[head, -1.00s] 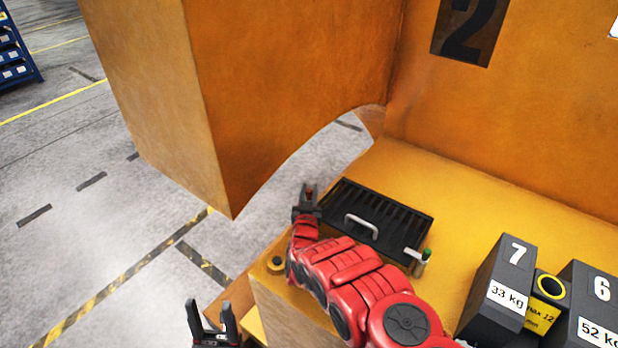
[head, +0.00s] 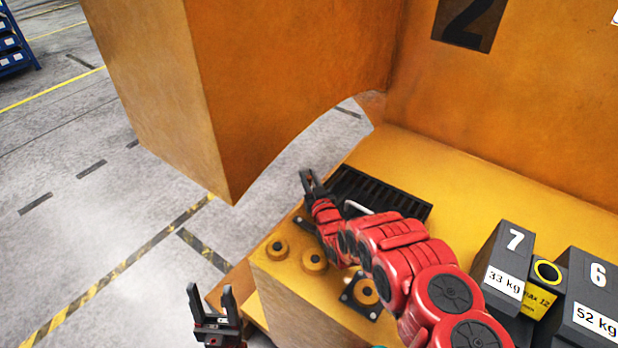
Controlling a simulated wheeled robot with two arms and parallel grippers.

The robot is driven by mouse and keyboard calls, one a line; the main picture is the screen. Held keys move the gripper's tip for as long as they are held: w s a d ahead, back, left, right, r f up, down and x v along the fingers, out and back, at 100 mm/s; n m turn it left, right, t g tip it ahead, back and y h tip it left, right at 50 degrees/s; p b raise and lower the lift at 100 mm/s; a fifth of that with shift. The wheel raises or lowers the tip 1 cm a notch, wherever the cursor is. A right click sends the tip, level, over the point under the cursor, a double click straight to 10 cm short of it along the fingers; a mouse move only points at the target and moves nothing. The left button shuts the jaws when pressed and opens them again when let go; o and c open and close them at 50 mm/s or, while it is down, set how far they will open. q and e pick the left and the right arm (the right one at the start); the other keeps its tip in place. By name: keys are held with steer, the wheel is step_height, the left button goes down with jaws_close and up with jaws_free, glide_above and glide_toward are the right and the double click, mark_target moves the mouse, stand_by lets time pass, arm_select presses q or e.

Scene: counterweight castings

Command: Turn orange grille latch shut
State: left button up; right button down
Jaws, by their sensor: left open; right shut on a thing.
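The black slotted grille (head: 405,205) lies on the yellow ledge, its lower part covered by my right arm. A bit of its pale handle (head: 357,208) shows above the arm. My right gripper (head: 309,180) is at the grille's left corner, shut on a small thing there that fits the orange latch. The fingers hide nearly all of it, so I cannot see the latch's angle. My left gripper (head: 226,294) is open and empty, low at the left beside the casting's front edge.
Orange round knobs with dark centres (head: 278,248) (head: 314,262) sit on the near ledge. Another knob (head: 366,292) is on a black plate. Dark weights marked 7 (head: 508,262) and 6 (head: 590,295) stand right. A big orange block (head: 250,100) overhangs the left.

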steer(key=shift+r, duration=0.1)
steer(key=c, duration=0.7)
jaws_free()
steer(key=p+v, duration=0.4)
steer(key=p, duration=0.1)
steer(key=p+v, duration=0.2)
steer(key=shift+s+d+r+p, duration=0.15)
steer(key=shift+d+r+p, duration=0.1)
steer(key=shift+r+p, duration=0.1)
steer(key=p+v, duration=0.2)
steer(key=v, duration=0.8)
steer(key=shift+s+f, duration=0.4)
steer(key=shift+s, duration=0.05)
